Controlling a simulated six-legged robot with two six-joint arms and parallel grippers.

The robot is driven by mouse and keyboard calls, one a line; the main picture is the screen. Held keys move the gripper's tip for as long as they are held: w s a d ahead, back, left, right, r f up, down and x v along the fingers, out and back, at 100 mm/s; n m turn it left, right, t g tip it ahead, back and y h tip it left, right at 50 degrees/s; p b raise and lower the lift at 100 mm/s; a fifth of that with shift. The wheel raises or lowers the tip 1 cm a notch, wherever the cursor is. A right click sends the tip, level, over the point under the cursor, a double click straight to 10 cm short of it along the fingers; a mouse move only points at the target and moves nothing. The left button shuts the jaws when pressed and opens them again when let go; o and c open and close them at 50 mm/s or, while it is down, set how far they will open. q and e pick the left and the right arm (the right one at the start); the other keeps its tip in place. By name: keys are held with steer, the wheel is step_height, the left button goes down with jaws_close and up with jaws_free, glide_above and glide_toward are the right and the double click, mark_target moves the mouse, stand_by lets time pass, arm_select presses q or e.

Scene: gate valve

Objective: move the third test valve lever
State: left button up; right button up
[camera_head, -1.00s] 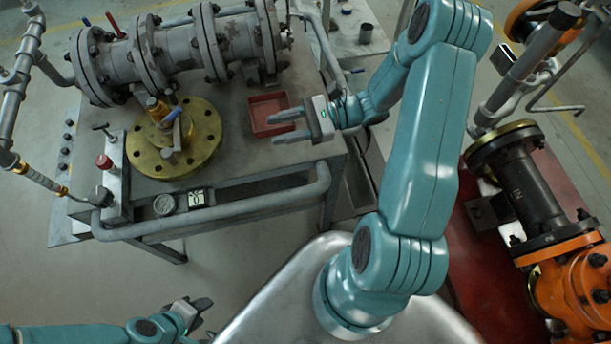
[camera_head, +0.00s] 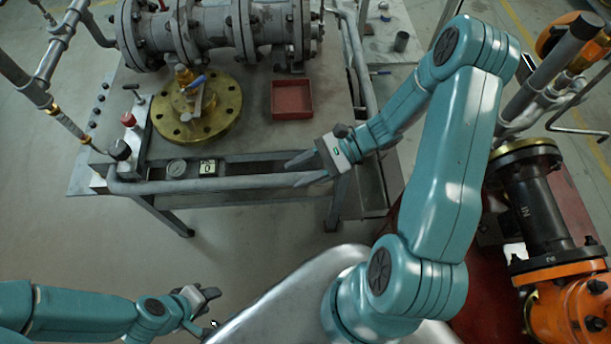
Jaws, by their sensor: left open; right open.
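A short blue lever (camera_head: 197,82) sits on the brass valve fitting (camera_head: 185,75) above the round brass flange (camera_head: 212,118) on the bench. A red handle (camera_head: 163,5) shows at the top edge behind the grey flanged pipe. I cannot tell which is the third test valve lever. My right gripper (camera_head: 296,172) is open and empty over the bench's front rail, right of the flange and apart from both levers. My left gripper (camera_head: 212,307) is open and empty low in the picture, in front of the bench and far from the levers.
A red tray (camera_head: 292,99) sits on the bench (camera_head: 245,135) right of the flange. A grey flanged pipe (camera_head: 222,30) runs along the back. A red-capped fitting (camera_head: 128,120) and vertical pipe (camera_head: 40,95) stand at left. Orange and black pipework (camera_head: 540,215) is at right.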

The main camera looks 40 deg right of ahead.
steer(key=shift+s+a+f, duration=0.15)
steer(key=shift+f, duration=0.05)
